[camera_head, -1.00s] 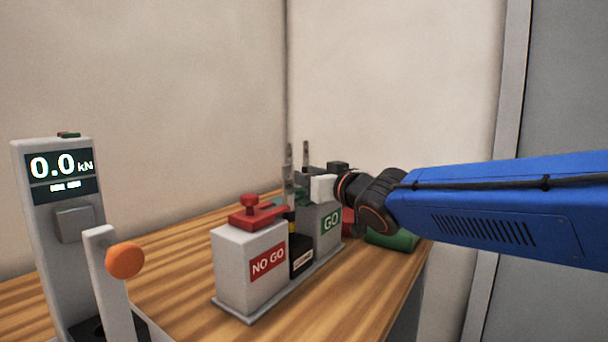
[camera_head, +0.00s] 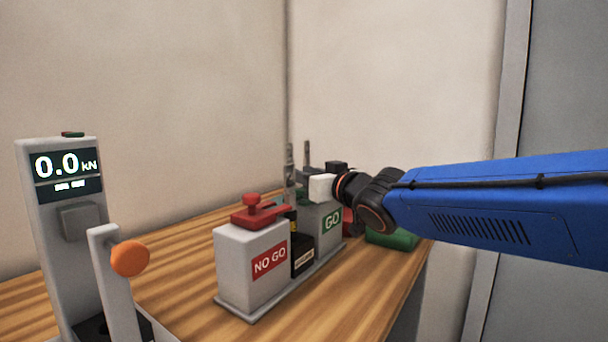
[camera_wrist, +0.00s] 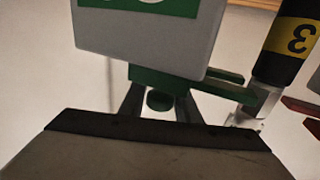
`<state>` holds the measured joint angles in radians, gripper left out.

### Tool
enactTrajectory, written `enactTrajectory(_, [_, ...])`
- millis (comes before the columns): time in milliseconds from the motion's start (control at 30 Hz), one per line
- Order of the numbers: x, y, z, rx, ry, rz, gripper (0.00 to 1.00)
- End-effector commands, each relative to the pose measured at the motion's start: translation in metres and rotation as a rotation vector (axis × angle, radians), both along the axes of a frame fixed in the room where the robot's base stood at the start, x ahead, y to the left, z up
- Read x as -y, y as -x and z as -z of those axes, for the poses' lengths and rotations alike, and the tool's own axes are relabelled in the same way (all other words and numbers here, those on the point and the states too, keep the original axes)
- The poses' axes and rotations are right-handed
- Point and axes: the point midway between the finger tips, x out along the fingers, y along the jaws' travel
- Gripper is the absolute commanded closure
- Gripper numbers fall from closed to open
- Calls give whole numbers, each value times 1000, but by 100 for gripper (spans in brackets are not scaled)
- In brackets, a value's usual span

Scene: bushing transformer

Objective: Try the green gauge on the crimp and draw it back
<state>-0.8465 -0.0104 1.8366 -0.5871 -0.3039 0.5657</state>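The green gauge (camera_wrist: 165,82) lies along the top face of the grey GO block (camera_wrist: 150,35), which appears inverted in the wrist view. Its two prongs reach right toward the silver crimp (camera_wrist: 262,100) below a black sleeve (camera_wrist: 285,50) with a yellow "3" band; I cannot tell if they touch it. My gripper (camera_wrist: 160,108) has its dark fingers either side of the gauge's round green knob; whether they press on it is unclear. In the head view my arm hides most of the gauge, and the GO block (camera_head: 324,222) stands below my wrist.
The NO GO block (camera_head: 250,265) with a red gauge (camera_head: 258,212) stands nearer on the same grey base. A force tester (camera_head: 65,215) reading 0.0 kN, with an orange-knobbed lever (camera_head: 130,258), stands at the left. A green object (camera_head: 392,240) lies behind my wrist. Bare wood shows in front.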

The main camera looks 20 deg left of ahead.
Motion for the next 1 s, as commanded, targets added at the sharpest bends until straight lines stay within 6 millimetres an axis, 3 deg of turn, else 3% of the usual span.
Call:
enactTrajectory(467, [7, 4, -1, 1, -1, 0, 58])
enactTrajectory(1000, [80, 49, -1, 2, -1, 1, 58])
